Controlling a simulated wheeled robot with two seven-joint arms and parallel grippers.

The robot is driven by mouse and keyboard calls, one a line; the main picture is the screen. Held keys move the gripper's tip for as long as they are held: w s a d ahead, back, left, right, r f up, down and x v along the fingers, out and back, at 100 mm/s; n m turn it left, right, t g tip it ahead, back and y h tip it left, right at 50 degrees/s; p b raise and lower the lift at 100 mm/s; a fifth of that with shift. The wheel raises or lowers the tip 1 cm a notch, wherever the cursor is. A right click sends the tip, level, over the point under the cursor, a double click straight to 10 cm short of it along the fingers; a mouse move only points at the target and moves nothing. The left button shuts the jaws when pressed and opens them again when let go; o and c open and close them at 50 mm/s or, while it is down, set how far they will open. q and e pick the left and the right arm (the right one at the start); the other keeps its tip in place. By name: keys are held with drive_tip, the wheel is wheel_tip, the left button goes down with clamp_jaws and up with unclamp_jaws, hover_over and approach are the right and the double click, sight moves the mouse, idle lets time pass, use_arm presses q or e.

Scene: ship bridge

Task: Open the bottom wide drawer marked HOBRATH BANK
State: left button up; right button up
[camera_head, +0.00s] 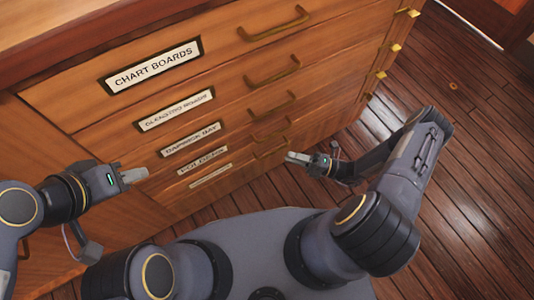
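A wooden chest has a stack of wide drawers, all looking shut. The bottom wide drawer (240,170) carries a label (210,176) too small and slanted to read. Its brass handle (271,151) is a bar on the drawer front. My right gripper (289,156) is close to the right of this handle, with its fingertips pointing left toward it; I cannot tell whether they touch. My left gripper (146,174) is in front of the chest's lower left part, left of the labels, and holds nothing visible. The finger gaps of both grippers are hard to see.
Above are more handled drawers, the top one labelled CHART BOARDS (152,67). Small brass knobs (381,75) stick out along the chest's right edge. A cabinet panel (35,150) lies left.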

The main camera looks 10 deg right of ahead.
sight(273, 152)
drive_tip(key=x, duration=0.7)
drive_tip(key=shift+a+r+b, duration=0.1)
drive_tip(key=shift+a+b, duration=0.1)
drive_tip(key=shift+b, duration=0.1)
drive_tip(key=shift+c, duration=0.2)
clamp_jaws()
